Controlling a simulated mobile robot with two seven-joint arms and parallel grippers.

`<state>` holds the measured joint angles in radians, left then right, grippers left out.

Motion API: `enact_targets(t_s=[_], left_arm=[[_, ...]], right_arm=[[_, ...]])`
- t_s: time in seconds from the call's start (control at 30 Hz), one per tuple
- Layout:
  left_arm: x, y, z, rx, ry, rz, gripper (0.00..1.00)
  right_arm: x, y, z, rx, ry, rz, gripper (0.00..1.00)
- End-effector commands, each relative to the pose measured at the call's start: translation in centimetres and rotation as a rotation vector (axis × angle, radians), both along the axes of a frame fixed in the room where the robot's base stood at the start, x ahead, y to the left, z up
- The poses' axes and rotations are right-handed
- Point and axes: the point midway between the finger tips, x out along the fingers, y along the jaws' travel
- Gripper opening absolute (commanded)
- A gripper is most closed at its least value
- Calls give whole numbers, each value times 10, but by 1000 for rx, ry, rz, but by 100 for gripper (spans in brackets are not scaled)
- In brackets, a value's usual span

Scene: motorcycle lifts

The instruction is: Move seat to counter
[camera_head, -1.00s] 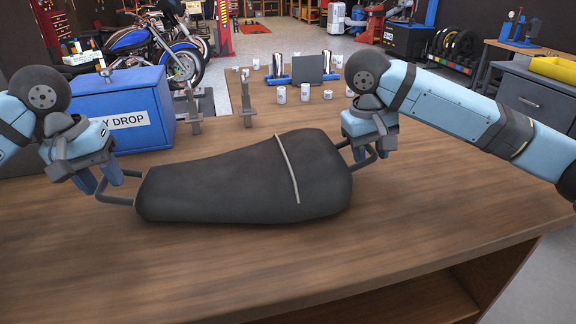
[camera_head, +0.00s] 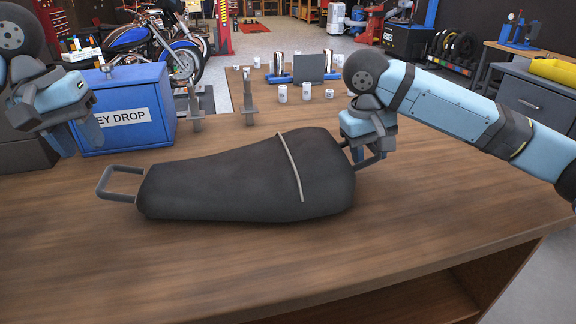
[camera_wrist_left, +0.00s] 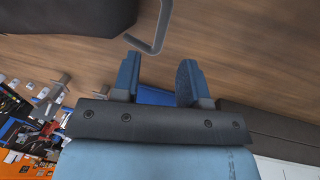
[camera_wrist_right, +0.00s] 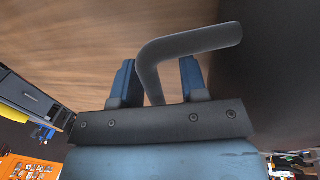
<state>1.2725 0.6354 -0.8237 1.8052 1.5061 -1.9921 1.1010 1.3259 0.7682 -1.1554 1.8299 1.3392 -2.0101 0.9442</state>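The black motorcycle seat (camera_head: 235,185) lies on the wooden counter (camera_head: 420,240), with a light strap across its wide right part and a grey handle at each end. My left gripper (camera_head: 62,145) is open and empty, above and left of the left handle (camera_head: 118,180). This handle also shows beyond its fingertips in the left wrist view (camera_wrist_left: 155,38). My right gripper (camera_head: 368,155) is at the right handle. In the right wrist view the right handle (camera_wrist_right: 150,75) passes between the spread fingers, with gaps on both sides.
A blue key drop box (camera_head: 122,105) stands on the counter behind the seat at left. Upright metal stands (camera_head: 249,105) and several white cups (camera_head: 281,94) are farther back. The counter in front of the seat is clear to its front edge.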

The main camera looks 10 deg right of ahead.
Motion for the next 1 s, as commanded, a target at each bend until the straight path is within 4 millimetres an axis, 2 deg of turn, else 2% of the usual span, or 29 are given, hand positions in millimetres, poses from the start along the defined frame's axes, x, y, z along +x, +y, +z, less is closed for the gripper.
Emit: enact_targets(t_s=[0.17, 0.27, 0.7, 0.83, 1.0], left_arm=[[0, 1, 7, 2, -2, 1, 40], [0, 1, 7, 2, -2, 1, 40], [0, 1, 8, 2, -3, 2, 40], [0, 1, 8, 2, -3, 2, 40], [0, 1, 8, 2, -3, 2, 40]], right_arm=[[0, 1, 7, 0, -2, 0, 40], [0, 3, 19, 0, -4, 1, 40], [-1, 17, 96, -1, -4, -1, 40], [-1, 19, 109, 0, -2, -1, 40], [-2, 21, 117, 0, -1, -2, 40]])
